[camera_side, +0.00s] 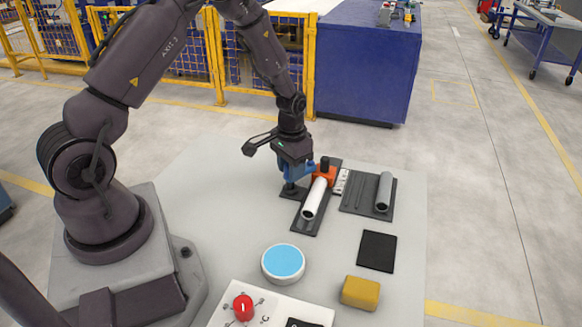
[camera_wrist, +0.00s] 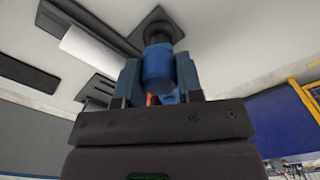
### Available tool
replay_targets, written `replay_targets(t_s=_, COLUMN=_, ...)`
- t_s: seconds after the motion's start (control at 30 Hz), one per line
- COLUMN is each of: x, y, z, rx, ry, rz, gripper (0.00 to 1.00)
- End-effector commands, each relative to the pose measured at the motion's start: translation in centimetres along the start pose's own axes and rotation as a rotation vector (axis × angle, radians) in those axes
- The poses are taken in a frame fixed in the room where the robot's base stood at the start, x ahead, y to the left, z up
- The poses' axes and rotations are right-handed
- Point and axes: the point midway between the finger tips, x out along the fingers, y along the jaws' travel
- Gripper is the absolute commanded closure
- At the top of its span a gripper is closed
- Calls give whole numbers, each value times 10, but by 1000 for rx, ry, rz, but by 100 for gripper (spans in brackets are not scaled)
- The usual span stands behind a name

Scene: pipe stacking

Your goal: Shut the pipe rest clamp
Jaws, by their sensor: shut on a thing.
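The white pipe (camera_side: 314,199) lies on a dark pipe rest (camera_side: 306,222). An orange clamp (camera_side: 324,178) with a dark knob sits at the pipe's far end; I cannot tell whether it is shut. My gripper (camera_side: 291,178) points down just left of the clamp, over a small dark plate (camera_side: 289,194). In the wrist view, the blue fingers of my gripper (camera_wrist: 159,82) are shut on a blue cylinder (camera_wrist: 158,68), which has a dark base beyond it. The white pipe (camera_wrist: 98,52) shows to the left there. A sliver of orange shows between the fingers; most of the clamp is hidden.
A grey pipe (camera_side: 384,191) lies on another dark plate at right. A white marked strip (camera_side: 341,181) stands between the plates. Nearer are a black pad (camera_side: 377,251), a yellow block (camera_side: 361,292), a blue-topped disc (camera_side: 283,263) and a red knob (camera_side: 243,307). The table's left middle is clear.

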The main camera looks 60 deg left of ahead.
Motion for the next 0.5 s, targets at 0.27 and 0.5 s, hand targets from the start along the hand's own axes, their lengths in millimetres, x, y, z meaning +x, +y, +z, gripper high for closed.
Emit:
replay_targets(t_s=0.27, x=-1, y=0, z=0, rx=262, ry=0, rz=1, gripper=100)
replay_targets(t_s=0.5, x=-1, y=1, z=0, rx=492, ry=0, rz=0, gripper=100)
